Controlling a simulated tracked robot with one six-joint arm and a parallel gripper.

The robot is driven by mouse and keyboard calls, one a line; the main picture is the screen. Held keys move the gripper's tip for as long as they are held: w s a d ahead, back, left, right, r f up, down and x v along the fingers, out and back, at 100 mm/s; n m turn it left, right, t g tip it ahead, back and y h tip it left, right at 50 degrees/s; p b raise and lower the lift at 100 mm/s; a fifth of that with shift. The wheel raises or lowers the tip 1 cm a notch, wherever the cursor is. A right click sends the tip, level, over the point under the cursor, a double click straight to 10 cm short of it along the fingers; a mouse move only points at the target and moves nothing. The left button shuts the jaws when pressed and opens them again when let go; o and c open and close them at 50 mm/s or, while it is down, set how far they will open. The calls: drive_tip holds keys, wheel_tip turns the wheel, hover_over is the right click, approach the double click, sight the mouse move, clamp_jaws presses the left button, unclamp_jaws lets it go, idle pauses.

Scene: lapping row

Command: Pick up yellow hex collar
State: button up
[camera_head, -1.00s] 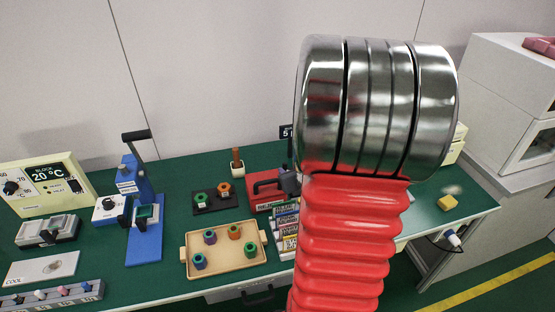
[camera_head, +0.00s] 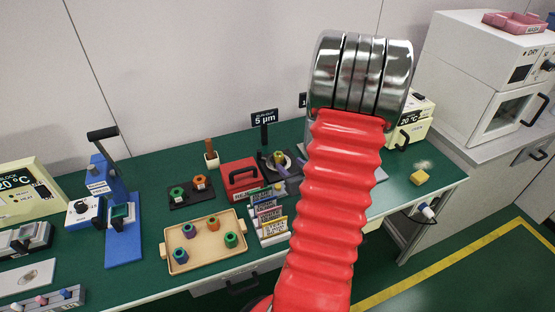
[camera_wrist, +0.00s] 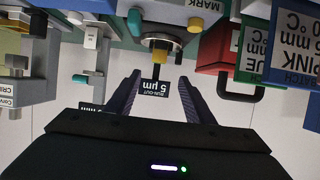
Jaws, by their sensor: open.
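The yellow hex collar (camera_head: 279,157) shows small at the back of the bench, on a dark round station below the "5 µm" sign. In the upside-down wrist view, a yellow piece (camera_wrist: 161,55) sits at the front of a round metal part, likely the same collar. My gripper (camera_wrist: 160,88) is open and empty, its two dark fingers spread either side of the sign plate in that view. The yellow piece lies beyond the fingertips, roughly centred between them and apart from them. In the head view my red arm and chrome joint cover much of the scene, and the gripper is not clear.
A "5 µm" sign (camera_head: 264,117) stands behind the station. A red box (camera_head: 239,181) is left of it, label blocks (camera_head: 268,219) in front. A wooden tray (camera_head: 174,264) holds several coloured collars.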

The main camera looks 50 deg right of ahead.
approach(277, 153)
drive_tip(key=x, duration=0.4)
drive_tip(key=shift+f, duration=0.15)
drive_tip(key=shift+x, duration=2.6)
drive_tip(key=shift+s, duration=0.1)
drive_tip(key=c, duration=1.1)
drive_tip(key=shift+r, duration=5)
